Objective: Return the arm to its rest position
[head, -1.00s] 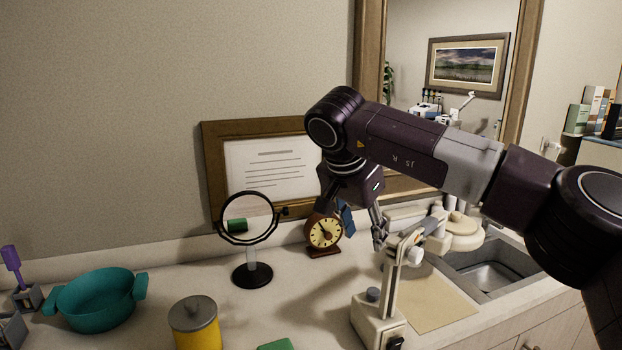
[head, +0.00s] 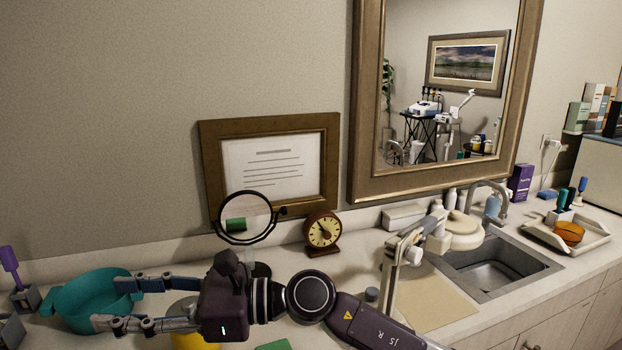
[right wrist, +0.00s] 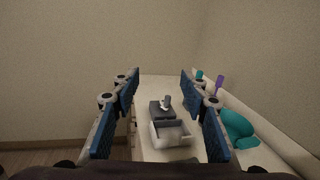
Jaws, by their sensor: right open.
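My right gripper (head: 128,303) reaches across the counter from the right in the head view, its fingers pointing left. It is open and empty. One finger overlaps the teal pot (head: 85,312) in the picture, and its body covers part of the yellow canister (head: 188,340). In the right wrist view the two blue finger pads (right wrist: 160,108) stand wide apart with nothing between them. Beyond them are a grey-white box (right wrist: 170,132) and the teal pot (right wrist: 237,127) to the right. My left gripper is not in view.
The round mirror (head: 246,212) stands behind my right gripper, its base partly hidden. A clock (head: 322,231) stands near the wall. The wax warmer's arm stand (head: 396,262) and sink (head: 490,270) are to the right. A green block (head: 273,346) lies at the front edge.

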